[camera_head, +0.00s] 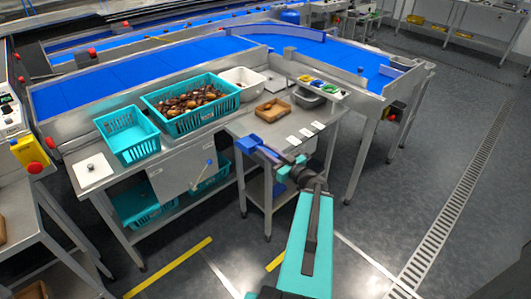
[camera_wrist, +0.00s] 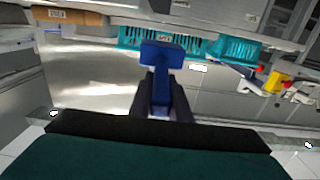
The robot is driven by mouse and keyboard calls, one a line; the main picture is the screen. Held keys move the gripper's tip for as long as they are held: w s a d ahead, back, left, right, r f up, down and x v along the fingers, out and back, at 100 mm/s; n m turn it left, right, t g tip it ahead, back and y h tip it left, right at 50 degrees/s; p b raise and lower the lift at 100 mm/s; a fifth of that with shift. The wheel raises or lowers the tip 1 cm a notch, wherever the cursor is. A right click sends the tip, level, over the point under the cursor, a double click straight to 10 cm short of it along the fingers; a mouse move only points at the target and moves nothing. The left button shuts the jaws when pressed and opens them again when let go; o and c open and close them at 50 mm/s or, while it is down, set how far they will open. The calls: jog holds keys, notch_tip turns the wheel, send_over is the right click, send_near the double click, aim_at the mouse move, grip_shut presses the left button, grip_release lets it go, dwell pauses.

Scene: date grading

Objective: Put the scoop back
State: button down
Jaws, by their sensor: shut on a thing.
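A blue scoop (camera_head: 250,143) is held out at the end of my arm, over the front edge of the steel table. In the wrist view the scoop (camera_wrist: 163,54) points away from me, its wider end uppermost in the picture. My gripper (camera_head: 292,163) is shut on its handle, and the dark fingers (camera_wrist: 162,107) stand on both sides of it in the wrist view. I see no load on the scoop, but its inside is hard to make out. A teal crate full of brown dates (camera_head: 190,103) stands to the left of the scoop.
An empty teal basket (camera_head: 128,135), a white tub (camera_head: 243,80), a brown wooden tray (camera_head: 272,110) and a grey tub (camera_head: 308,97) stand on the steel tables. Several white cards (camera_head: 305,132) lie near the right table's front. Blue conveyors (camera_head: 140,78) run behind. Floor at right is clear.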

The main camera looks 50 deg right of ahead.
jog(key=shift+w+a+r, duration=0.1)
jog(key=shift+w+a, duration=0.15)
jog(key=shift+a, duration=0.05)
jog(key=w+a+r+n+g+y, duration=0.2)
jog(key=w+a+n+y, duration=0.2)
jog(key=a, duration=1)
jog(key=w+a+r+n+g+y, duration=0.3)
jog(key=w+a+n+y, duration=0.1)
jog(key=a, duration=1.1)
jog(key=w+a+r+n+g+y, duration=0.2)
jog(key=w+a+y, duration=0.3)
jog(key=a, duration=1)
jog(key=n+y, duration=0.1)
jog(key=y, duration=0.2)
jog(key=shift+w+r+n+g, duration=0.25)
jog(key=shift+w+n+g, duration=0.05)
jog(key=shift+w+n, duration=0.1)
jog(key=shift+s+a, duration=0.1)
jog(key=shift+s, duration=0.05)
